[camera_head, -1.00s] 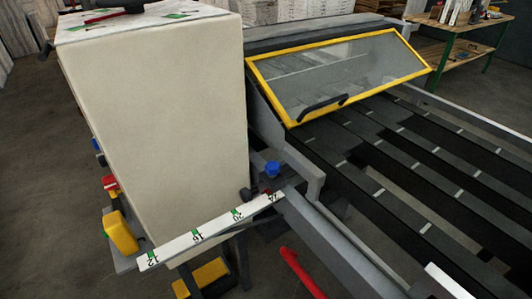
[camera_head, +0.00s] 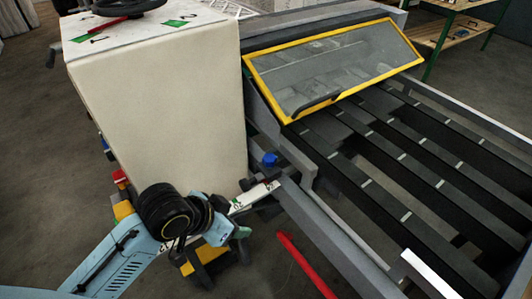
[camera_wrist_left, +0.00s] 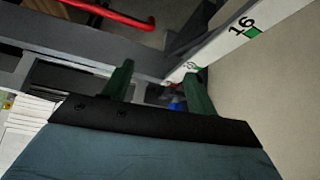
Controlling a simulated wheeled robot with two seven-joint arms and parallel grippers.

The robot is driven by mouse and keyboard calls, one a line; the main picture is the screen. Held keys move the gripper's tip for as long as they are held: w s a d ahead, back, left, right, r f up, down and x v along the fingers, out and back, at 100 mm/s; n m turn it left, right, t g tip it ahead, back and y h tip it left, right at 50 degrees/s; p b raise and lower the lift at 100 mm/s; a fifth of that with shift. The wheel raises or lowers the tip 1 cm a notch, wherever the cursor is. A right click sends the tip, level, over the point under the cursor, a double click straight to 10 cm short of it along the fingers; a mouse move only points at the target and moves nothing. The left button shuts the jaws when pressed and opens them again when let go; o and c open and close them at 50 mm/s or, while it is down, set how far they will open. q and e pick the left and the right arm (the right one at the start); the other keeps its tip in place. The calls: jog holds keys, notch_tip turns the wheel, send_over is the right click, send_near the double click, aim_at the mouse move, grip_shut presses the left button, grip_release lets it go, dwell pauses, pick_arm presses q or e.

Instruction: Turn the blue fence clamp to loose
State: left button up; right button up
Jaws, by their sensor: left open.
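The blue fence clamp (camera_head: 270,159) is a small blue knob on the grey fence bracket, just beyond the end of the white numbered scale (camera_head: 252,196). In the left wrist view, a small patch of blue (camera_wrist_left: 177,106) shows low between my fingers, partly hidden by the gripper body. My left gripper (camera_head: 241,238) is near the scale, below and left of the clamp, and apart from it. In the left wrist view its two green fingers (camera_wrist_left: 158,80) are spread, with nothing held between them. My right gripper is not in view.
A tall beige cabinet (camera_head: 165,115) stands left of the clamp. A yellow-framed guard (camera_head: 335,70) and a dark slatted bed (camera_head: 400,160) lie to the right. A red bar (camera_head: 305,265) and a grey rail (camera_head: 335,235) are near the front.

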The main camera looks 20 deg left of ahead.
pick_arm(q)
jog(key=w+r+m+h, duration=0.1)
jog(key=w+r, duration=0.3)
jog(key=w, duration=0.2)
jog(key=t+h, duration=0.1)
send_near(269, 158)
jog(key=shift+m, duration=0.4)
jog(key=x, duration=0.8)
jog(key=shift+w+d+f, duration=0.15)
jog(key=shift+f, duration=0.05)
